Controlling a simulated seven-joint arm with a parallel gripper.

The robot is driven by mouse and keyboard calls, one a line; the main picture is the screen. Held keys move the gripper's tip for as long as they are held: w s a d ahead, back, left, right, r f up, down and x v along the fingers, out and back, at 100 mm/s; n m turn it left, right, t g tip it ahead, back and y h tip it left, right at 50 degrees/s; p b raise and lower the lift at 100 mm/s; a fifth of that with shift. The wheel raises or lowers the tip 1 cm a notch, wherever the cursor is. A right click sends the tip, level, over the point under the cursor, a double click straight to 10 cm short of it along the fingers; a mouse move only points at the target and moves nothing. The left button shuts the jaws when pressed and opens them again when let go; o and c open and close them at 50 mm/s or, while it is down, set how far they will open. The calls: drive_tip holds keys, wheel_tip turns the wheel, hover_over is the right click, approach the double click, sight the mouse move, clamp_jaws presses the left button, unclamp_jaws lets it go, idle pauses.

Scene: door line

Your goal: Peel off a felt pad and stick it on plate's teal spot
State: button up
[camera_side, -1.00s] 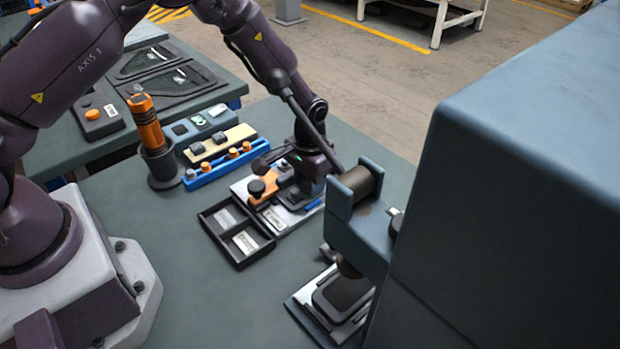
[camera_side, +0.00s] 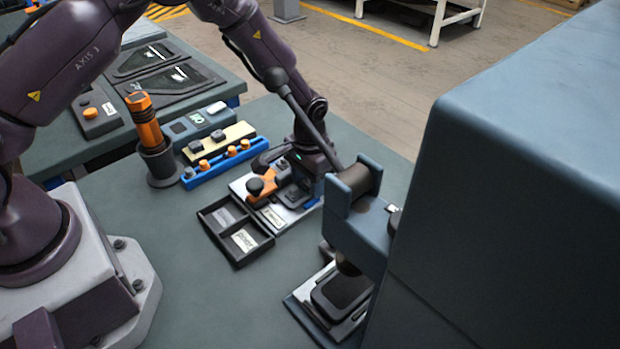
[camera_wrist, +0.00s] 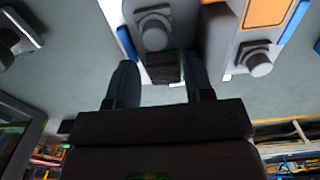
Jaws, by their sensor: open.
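My gripper (camera_wrist: 160,62) is open, with one dark finger on each side of a small dark block on the fixture in the wrist view. I cannot tell whether the fingers touch it. In the side view my gripper (camera_side: 310,168) is low over the right part of the fixture, and its fingertips are hard to make out. The fixture has a pale plate (camera_side: 273,217), an orange clamp (camera_side: 266,186) with a black knob, and blue edges. I cannot make out a felt pad or a teal spot for certain; my gripper hides part of the plate.
A black two-compartment tray (camera_side: 240,262) with labelled pieces lies in front of the fixture. A blue rail (camera_side: 212,171) with orange knobs, a cream strip (camera_side: 236,131) and an orange-handled tool (camera_side: 145,118) stand behind left. A large blue-grey press (camera_side: 530,190) blocks the right.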

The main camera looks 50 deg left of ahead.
wheel_tip(320, 180, up, 13)
idle(0.4)
idle(0.4)
drive_tip(key=s+a+r+t, duration=0.1)
drive_tip(key=s+a+r, duration=0.1)
drive_tip(key=s+r, duration=0.45)
drive_tip(key=s+a+r+t, duration=0.15)
drive_tip(key=s+r, duration=0.25)
drive_tip(key=r, duration=0.6)
drive_tip(key=s+a+r+t, duration=0.1)
drive_tip(key=s+r+t, duration=0.2)
drive_tip(key=s, duration=1.1)
drive_tip(key=shift+a, duration=0.3)
drive_tip(key=shift+s, duration=0.1)
